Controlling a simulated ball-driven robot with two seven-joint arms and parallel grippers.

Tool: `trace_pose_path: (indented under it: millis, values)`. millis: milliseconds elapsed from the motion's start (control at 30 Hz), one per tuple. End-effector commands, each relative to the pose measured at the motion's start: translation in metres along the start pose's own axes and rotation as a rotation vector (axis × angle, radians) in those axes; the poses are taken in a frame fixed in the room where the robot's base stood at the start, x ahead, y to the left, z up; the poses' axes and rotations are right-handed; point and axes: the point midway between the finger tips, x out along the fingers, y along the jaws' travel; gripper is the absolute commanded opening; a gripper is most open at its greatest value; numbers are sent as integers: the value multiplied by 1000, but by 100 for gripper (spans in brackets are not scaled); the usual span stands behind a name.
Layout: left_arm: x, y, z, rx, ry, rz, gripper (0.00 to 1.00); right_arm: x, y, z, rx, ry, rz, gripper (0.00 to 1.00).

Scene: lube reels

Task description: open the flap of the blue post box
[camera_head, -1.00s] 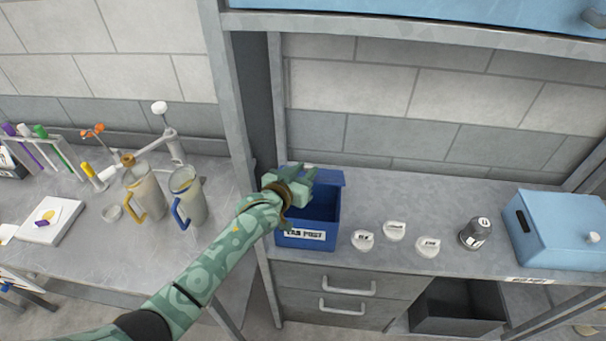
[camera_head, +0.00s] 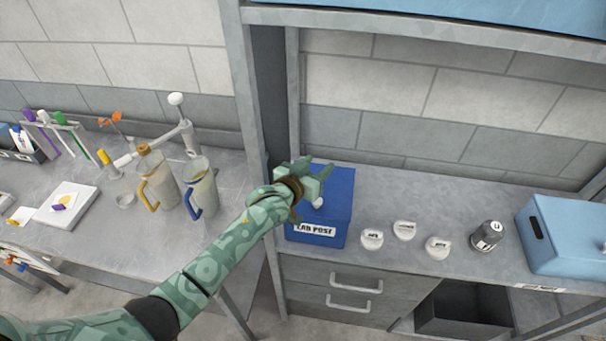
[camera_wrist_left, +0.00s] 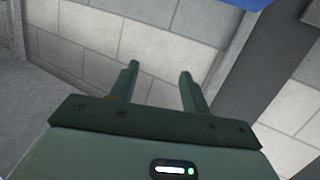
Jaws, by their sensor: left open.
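The blue post box (camera_head: 332,239) stands on the grey bench in the head view, with a "LAB POST" label on its front. Its flap (camera_head: 341,188) looks down over the top, and no dark inside shows. A white knob (camera_head: 318,203) shows near the flap's front, beside my gripper. My left gripper (camera_head: 315,168) is over the left part of the flap and hides some of it; whether it touches cannot be told. In the left wrist view its fingers (camera_wrist_left: 157,78) stand apart with nothing between them. A blue patch shows at that view's top edge. My right gripper is not in view.
White-lidded pots (camera_head: 404,230) and a dark bottle (camera_head: 487,236) stand right of the box, before a light blue bin (camera_head: 566,238). A grey upright post (camera_head: 263,120) rises left of the box. Jugs (camera_head: 201,188) stand on the left bench.

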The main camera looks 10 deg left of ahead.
Motion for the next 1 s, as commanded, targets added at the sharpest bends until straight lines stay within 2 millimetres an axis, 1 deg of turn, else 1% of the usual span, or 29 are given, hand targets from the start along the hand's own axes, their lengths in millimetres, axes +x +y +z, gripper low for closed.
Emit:
trace_pose_path:
  millis: [167, 400, 500, 600, 700, 800, 1000]
  values:
    - [-33, -1, 1, -1, -1, -1, 47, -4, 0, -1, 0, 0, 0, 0]
    - [-100, 0, 1, 0, -1, 0, 47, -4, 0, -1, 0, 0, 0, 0]
    - [-123, 0, 1, 0, -1, 0, 47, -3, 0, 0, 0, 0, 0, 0]
    - [-140, 0, 1, -1, 1, 0, 47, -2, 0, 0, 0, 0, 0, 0]
    - [-151, 0, 0, -1, 1, 0, 47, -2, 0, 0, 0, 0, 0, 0]
    - [-156, 0, 0, -1, 2, 0, 47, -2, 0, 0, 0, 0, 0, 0]
    - [-157, 0, -1, -1, 2, 0, 47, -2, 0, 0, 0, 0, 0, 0]
